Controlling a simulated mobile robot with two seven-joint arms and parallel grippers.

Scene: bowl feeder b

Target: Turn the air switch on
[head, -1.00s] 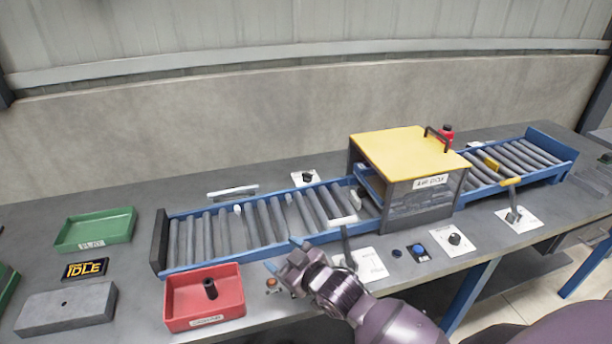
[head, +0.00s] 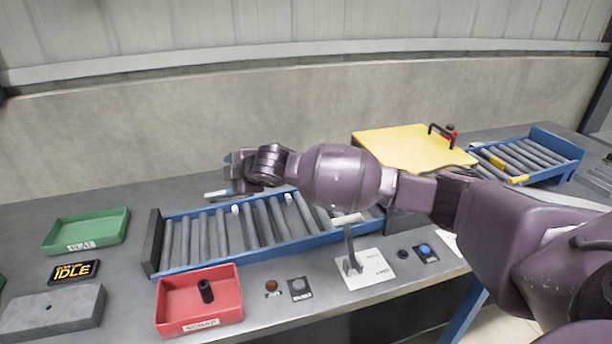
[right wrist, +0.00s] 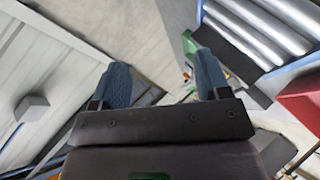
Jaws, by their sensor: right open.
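I cannot make out which control is the air switch; no label for it is readable. My right gripper (head: 236,172) reaches in from the right, above the far edge of the roller conveyor, near a low white-edged piece (head: 217,193) on the table. In the right wrist view the gripper (right wrist: 162,82) is open, its two blue fingers apart with nothing between them. My right arm hides the area behind the conveyor's middle, where a white plate with a black knob showed earlier. My left gripper is not in view.
The roller conveyor (head: 178,268) runs below my arm to a yellow-topped housing (head: 400,145). In front are a red tray (head: 225,312), a red button (head: 271,287), a lever plate (head: 377,272) and a blue button (head: 424,250). A green tray (head: 62,236) and an IDLE display (head: 74,271) are left.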

